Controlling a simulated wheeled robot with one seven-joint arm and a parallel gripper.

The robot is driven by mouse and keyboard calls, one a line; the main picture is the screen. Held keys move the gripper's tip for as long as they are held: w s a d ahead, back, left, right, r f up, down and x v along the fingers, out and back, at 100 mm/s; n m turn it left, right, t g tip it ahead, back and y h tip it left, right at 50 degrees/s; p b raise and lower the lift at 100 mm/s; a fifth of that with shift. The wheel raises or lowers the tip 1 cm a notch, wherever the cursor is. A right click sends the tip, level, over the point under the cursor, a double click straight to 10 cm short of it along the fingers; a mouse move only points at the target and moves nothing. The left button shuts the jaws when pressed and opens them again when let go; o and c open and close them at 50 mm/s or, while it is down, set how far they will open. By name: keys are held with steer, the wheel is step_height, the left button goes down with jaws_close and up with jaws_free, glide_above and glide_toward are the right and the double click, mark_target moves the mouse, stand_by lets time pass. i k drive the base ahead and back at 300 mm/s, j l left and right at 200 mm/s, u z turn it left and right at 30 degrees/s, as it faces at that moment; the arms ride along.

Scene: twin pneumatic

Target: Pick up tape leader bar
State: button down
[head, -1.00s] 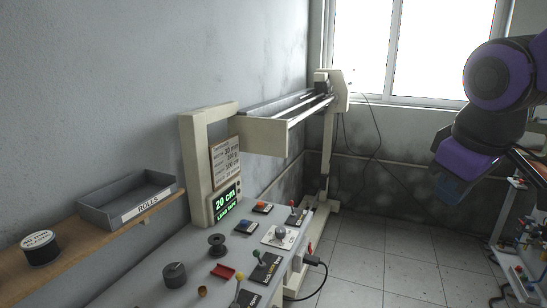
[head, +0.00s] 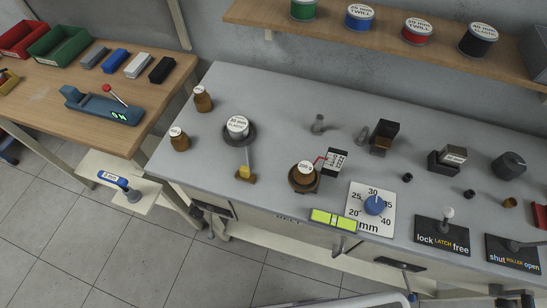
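A white-topped tape roll (head: 238,127) sits on a dark round holder on the grey bench, left of the middle. A small yellow piece (head: 245,171) stands on a brown base just in front of it, with a thin grey strip or rod between them. This yellow piece may be the tape leader bar, but it is too small to be sure. A yellow-green bar (head: 335,219) lies at the bench's front edge and looks like a spirit level. My gripper is not in view in the head view.
The grey bench (head: 290,115) also holds brown jars (head: 203,99), a brown pot with a labelled weight (head: 303,177), a blue-knob dial plate (head: 374,205) and lever plates (head: 441,235). A spool shelf (head: 390,38) hangs behind. A wooden table (head: 52,78) stands left; floor is clear in front.

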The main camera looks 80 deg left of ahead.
mark_target(244, 173)
steer(key=k+l+u, duration=0.1)
steer(key=u, duration=2.6)
